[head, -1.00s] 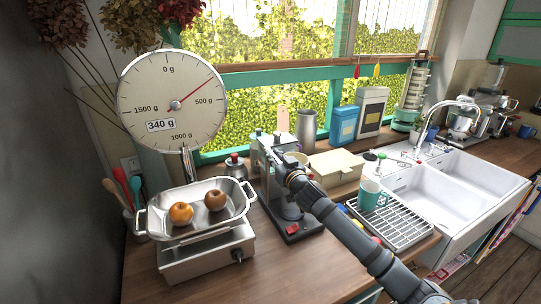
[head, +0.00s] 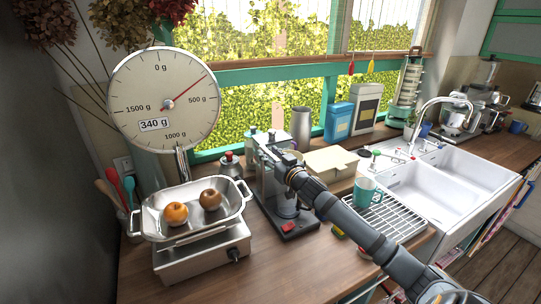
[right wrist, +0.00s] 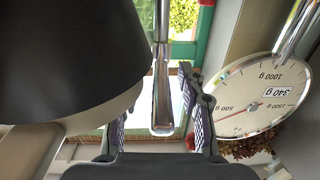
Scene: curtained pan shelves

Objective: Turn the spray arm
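A grey countertop machine (head: 272,184) with a dark base and a red button stands in the middle of the counter. In the right wrist view a chrome rod (right wrist: 163,85) with a thicker rounded end, which looks like the spray arm, hangs in the gap between my fingers. My right gripper (head: 284,160) is at the machine's upper part, and its fingers are hard to make out there. In the right wrist view the right gripper (right wrist: 160,115) is open, with space visible on both sides of the rod. My left gripper is not in view.
A dial scale (head: 165,100) stands left of the machine, its steel pan (head: 152,222) holding two fruits.

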